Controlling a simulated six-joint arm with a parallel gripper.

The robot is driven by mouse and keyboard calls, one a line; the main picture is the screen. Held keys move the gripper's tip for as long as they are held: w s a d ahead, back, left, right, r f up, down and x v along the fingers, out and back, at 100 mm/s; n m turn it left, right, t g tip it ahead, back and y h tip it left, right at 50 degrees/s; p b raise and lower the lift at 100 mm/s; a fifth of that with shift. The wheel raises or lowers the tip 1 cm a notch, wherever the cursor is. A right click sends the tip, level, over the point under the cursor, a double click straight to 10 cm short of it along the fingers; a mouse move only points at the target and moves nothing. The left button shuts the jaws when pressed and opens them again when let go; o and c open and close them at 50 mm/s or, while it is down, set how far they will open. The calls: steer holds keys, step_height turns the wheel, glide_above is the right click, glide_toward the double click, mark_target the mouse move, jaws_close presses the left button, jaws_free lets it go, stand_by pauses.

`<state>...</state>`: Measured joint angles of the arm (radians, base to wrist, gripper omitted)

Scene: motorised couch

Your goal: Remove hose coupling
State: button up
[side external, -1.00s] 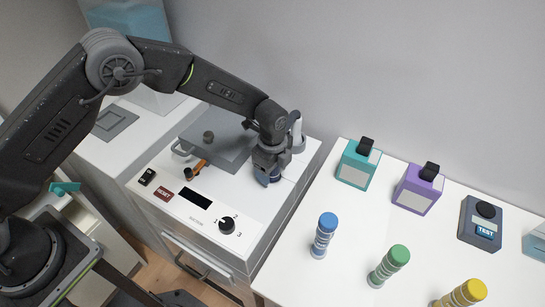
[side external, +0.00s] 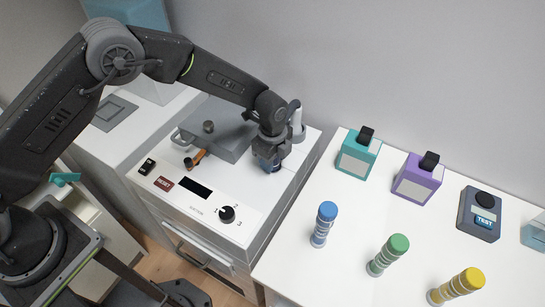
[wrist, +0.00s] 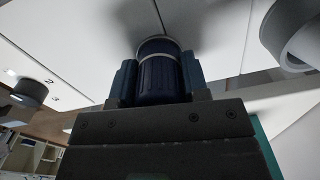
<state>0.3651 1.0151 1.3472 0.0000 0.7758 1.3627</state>
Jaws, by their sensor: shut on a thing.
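The hose coupling (wrist: 160,78) is a dark blue ribbed cylinder with a pale ring near its far end, in the middle of the wrist view. My gripper (side external: 268,160) is shut on it, with one blue jaw pad on each side. In the side view the coupling's blue lower end (side external: 269,167) shows under my gripper, at the right part of the machine's white top panel (side external: 255,195). The coupling's far end is at or close to the panel. I cannot tell whether it is seated or clear of it.
A grey cylindrical holder (side external: 298,131) stands just right of my gripper. The panel holds a grey lidded box (side external: 222,125), an orange-handled lever (side external: 195,159), a RESET button (side external: 163,184) and a black dial (side external: 227,214). The right table carries several coloured bottles and boxes.

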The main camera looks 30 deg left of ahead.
steer(key=c, duration=0.5)
steer(key=shift+r, duration=0.4)
steer(key=shift+r, duration=0.35)
steer(key=shift+r, duration=0.35)
steer(key=shift+r, duration=0.4)
steer(key=shift+r, duration=0.4)
steer(key=shift+r, duration=3.45)
